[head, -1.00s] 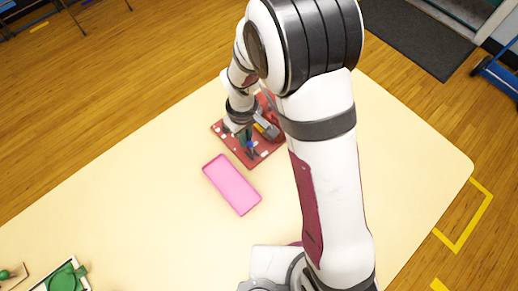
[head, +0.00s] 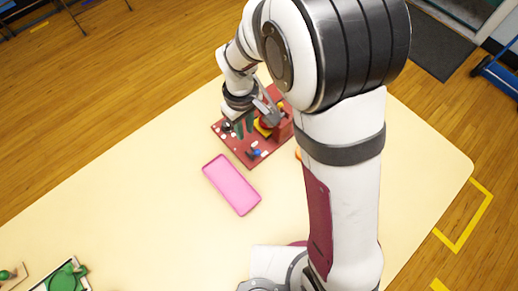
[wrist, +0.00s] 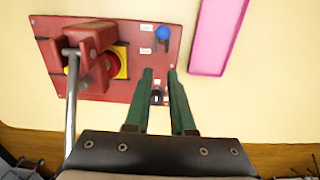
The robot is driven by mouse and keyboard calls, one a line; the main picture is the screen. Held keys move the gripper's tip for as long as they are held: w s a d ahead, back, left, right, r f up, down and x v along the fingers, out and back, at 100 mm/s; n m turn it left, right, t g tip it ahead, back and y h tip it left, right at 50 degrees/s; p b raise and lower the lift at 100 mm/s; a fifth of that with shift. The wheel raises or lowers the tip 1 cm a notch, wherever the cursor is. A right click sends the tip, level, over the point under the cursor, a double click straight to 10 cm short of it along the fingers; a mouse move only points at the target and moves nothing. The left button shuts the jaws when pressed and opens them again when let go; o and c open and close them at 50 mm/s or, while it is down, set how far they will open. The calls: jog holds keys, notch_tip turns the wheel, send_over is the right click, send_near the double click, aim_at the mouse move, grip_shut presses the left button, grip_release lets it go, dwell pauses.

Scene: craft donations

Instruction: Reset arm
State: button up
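A red board (head: 253,160) lies on the table and also shows in the wrist view (wrist: 115,90). It carries a raised red block (wrist: 88,45) with a metal rod (wrist: 72,100) at its side. Beside the block are a yellow square (wrist: 122,60) with a red round part, a blue knob (wrist: 163,32) and a small black part (wrist: 156,97). My gripper (wrist: 160,72) has two green fingers, apart with nothing between them. It hangs over the board, the black part showing between the fingers. In the head view my gripper (head: 243,128) is partly hidden.
A pink tray (head: 232,184) lies beside the board, also at the top right of the wrist view (wrist: 217,35). A green item (head: 62,278) sits at the table's lower left. The cream table (head: 140,220) is clear between them.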

notch_tip(320, 180, up, 2)
jog(key=shift+r, duration=0.2)
